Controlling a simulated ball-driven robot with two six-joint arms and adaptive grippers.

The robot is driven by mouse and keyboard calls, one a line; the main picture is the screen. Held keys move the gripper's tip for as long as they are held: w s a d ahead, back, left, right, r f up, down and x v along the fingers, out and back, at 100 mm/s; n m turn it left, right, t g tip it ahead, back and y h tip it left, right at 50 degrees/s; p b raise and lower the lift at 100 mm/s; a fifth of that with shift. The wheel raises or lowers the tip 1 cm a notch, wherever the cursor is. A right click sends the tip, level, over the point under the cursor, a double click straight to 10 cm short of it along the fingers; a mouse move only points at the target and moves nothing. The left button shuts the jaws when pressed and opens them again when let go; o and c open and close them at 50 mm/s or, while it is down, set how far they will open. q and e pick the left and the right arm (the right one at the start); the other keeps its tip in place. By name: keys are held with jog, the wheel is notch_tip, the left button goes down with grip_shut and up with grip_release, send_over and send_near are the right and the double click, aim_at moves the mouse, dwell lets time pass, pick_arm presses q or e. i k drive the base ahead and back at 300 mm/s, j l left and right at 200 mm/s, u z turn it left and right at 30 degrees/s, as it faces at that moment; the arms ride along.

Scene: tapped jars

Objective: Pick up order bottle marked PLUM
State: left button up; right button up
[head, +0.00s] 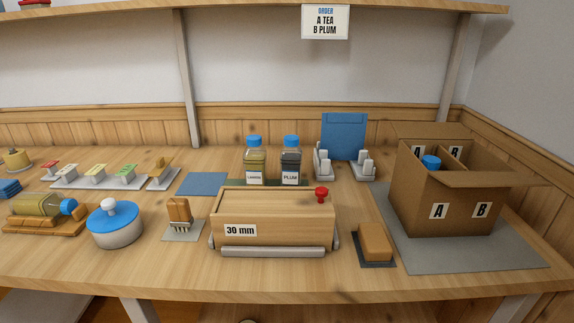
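The PLUM bottle (290,162) stands upright behind the wooden box marked 30 mm, with a blue cap, dark contents and a white label. Its lower end is partly hidden by the box. A second blue-capped bottle (255,162) with olive contents stands just to its left; its label is small and seems to read LEMON. The order sign (325,22) hangs from the shelf and reads A TEA, B PLUM. The cardboard box (450,190) at the right has sections A and B; a blue cap (431,162) shows inside on the A side. Neither gripper is in view.
The 30 mm wooden box (270,215) with a red knob (321,193) stands in front of the bottles. A blue stand (344,137) and white holders (362,166) are to their right. A blue-lidded pot (114,222) and brush (180,214) are at left. A blue mat (203,184) lies empty.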

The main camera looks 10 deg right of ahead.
aim_at(291, 158)
jog(key=i+l+u, duration=0.2)
jog(key=l+u, duration=0.8)
jog(key=l, duration=0.2)
jog(key=k, duration=0.05)
